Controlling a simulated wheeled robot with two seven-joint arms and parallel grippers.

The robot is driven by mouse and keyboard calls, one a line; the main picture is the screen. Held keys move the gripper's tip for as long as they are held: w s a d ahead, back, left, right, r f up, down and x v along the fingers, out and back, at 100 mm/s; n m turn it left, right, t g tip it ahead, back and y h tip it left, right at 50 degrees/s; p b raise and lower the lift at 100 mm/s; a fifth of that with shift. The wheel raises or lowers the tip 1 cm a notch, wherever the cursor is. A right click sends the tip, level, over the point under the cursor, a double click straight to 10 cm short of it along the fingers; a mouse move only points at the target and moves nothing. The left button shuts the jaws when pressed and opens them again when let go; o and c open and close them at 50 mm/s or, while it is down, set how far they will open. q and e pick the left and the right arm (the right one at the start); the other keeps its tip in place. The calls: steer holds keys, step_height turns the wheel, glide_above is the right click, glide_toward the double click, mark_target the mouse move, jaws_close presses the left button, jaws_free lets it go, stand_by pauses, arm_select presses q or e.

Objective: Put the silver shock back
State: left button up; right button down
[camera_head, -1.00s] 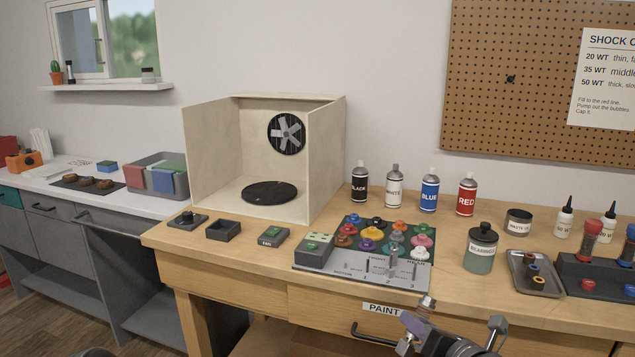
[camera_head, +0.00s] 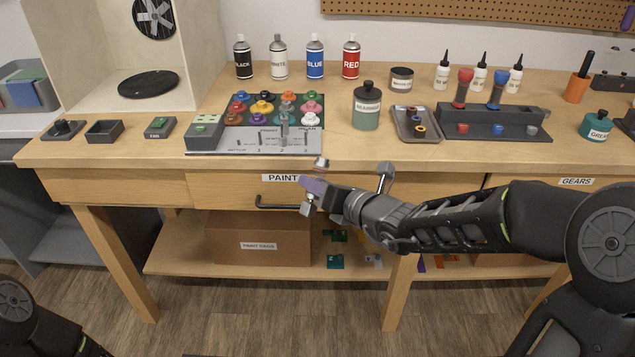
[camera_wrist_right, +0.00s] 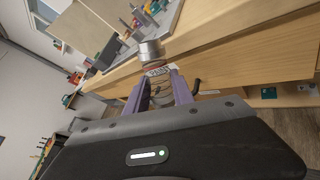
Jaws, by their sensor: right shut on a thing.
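My right gripper (camera_head: 314,187), with purple fingers, is shut on the silver shock (camera_head: 321,163). It holds the shock slightly tilted in front of the bench edge, by the PAINT drawer. In the right wrist view the shock's silver cap (camera_wrist_right: 149,50) points away above the fingers, with its coil spring between the fingertips (camera_wrist_right: 160,88). The dark shock stand (camera_head: 475,130) is on the bench at right. The red shock (camera_head: 463,88) and blue shock (camera_head: 498,90) stand upright in it, and red, blue and silver caps sit along its front. My left gripper is out of view.
Bare bench lies before the stand.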

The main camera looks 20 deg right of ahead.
steer(key=shift+s+d+f+n+y+p, duration=0.1)
steer(key=shift+d+f+n+y+p, duration=0.5)
steer(key=shift+p, duration=0.55)
steer(key=s+a+f+n+g+y+p, duration=0.1)
steer(key=s+f+n+g+y+p, duration=0.4)
steer(key=s, duration=0.6)
step_height(320, 180, down, 3)
steer(key=shift+s+a+r+n+g+y+p, duration=0.1)
steer(key=shift+s+a+n+g+y+p, duration=0.2)
steer(key=shift+n+y+p, duration=0.3)
steer(key=shift+d, duration=0.15)
